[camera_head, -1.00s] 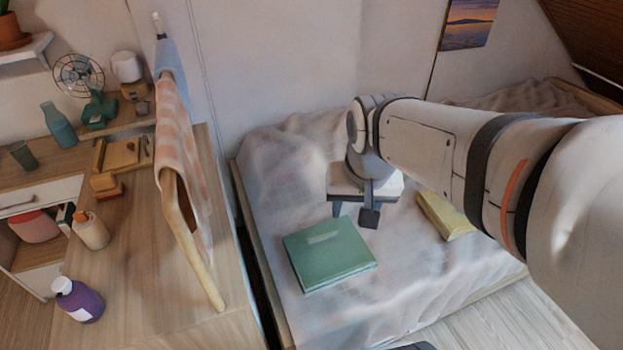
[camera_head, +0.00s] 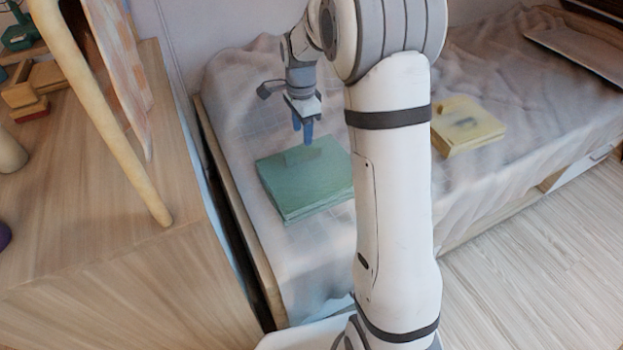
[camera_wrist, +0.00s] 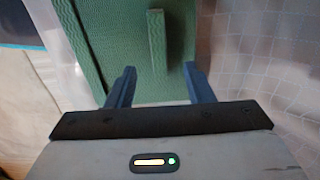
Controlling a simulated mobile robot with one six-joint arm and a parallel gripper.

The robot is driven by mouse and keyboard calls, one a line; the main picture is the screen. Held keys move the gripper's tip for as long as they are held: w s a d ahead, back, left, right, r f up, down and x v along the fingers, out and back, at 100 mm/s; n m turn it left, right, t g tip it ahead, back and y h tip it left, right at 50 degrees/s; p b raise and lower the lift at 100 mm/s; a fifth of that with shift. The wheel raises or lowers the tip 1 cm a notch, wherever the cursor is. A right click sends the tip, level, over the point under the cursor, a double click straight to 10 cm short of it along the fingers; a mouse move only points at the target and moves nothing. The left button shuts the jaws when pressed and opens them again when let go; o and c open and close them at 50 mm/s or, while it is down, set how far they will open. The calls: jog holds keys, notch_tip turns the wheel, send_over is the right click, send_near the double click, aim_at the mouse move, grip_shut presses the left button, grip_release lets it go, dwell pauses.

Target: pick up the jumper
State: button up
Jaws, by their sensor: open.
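The green folded jumper (camera_head: 312,190) lies flat on the bed, with a small raised ridge on its top. My gripper (camera_head: 303,136) points down over the jumper's far part, with blue fingers. In the wrist view, my gripper (camera_wrist: 157,72) is open and empty, its fingers spread wide. The green knit jumper (camera_wrist: 112,38) fills the space beyond and between them, and the raised ridge (camera_wrist: 157,42) lines up with the gap. I cannot tell whether the fingertips touch the cloth.
The bed (camera_head: 490,180) has a rumpled pale cover. A yellow folded item (camera_head: 466,126) lies on it to the right. A wooden desk (camera_head: 110,240) stands at the left, with a cloth-draped wooden rail (camera_head: 105,110) on it. Wooden floor (camera_head: 530,270) is clear at the right.

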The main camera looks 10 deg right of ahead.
aim_at(303, 151)
notch_tip(303, 151, down, 6)
jog(key=shift+s+f+b, duration=0.1)
jog(key=shift+s+b, duration=0.05)
jog(key=shift+b, duration=1)
jog(key=shift+c, duration=0.2)
grip_shut()
